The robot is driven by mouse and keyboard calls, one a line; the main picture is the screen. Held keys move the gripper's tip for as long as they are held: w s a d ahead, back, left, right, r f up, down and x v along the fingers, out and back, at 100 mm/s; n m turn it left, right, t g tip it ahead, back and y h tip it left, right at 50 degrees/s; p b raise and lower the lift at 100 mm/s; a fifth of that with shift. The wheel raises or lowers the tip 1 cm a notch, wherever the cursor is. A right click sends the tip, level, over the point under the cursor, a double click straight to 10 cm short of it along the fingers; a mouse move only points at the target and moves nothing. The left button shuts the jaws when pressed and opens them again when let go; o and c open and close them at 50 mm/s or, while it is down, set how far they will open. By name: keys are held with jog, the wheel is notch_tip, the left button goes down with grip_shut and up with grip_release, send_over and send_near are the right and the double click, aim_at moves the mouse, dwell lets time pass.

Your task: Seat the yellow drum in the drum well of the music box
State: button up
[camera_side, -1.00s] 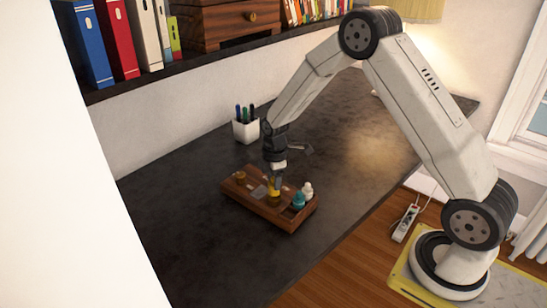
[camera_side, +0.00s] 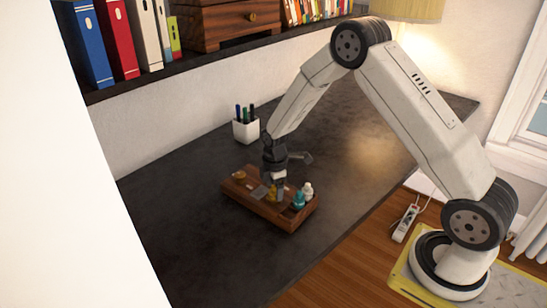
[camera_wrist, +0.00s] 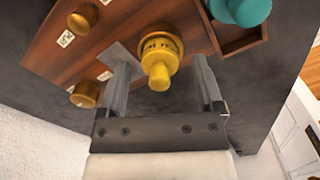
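The music box (camera_side: 250,208) is a low brown wooden box on the dark desk; its top also fills the upper wrist view (camera_wrist: 110,40). The yellow drum (camera_wrist: 158,50) stands at the box, its narrow knob pointing toward the wrist camera. In the side view the drum (camera_side: 272,194) is partly hidden by a finger. My gripper (camera_wrist: 165,82) is open, one finger on each side of the drum, with visible gaps in the wrist view. Whether the drum sits fully down in a well is hidden.
Teal (camera_side: 299,201) and white (camera_side: 308,189) pieces stand at the box's right end. Small gold parts (camera_wrist: 84,95) and white labels are on the top. A pen cup (camera_side: 246,131) stands behind. The desk front is clear.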

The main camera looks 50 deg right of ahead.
aim_at(275, 186)
jog(key=shift+r, duration=0.2)
notch_tip(275, 186, up, 12)
dwell(0.9)
jog(key=shift+s+a, duration=0.1)
jog(key=shift+s, duration=0.05)
dwell(0.3)
jog(key=s+a+m+t, duration=0.1)
jog(key=s+a+m, duration=0.2)
jog(key=s+m, duration=0.3)
jog(key=s+a+r+m+t, duration=0.1)
jog(key=s+a+m, duration=0.3)
jog(key=s, duration=0.8)
jog(key=m, duration=0.2)
jog(key=shift+a+m, duration=0.2)
jog(key=shift+m, duration=0.2)
jog(key=shift+w+r, duration=0.1)
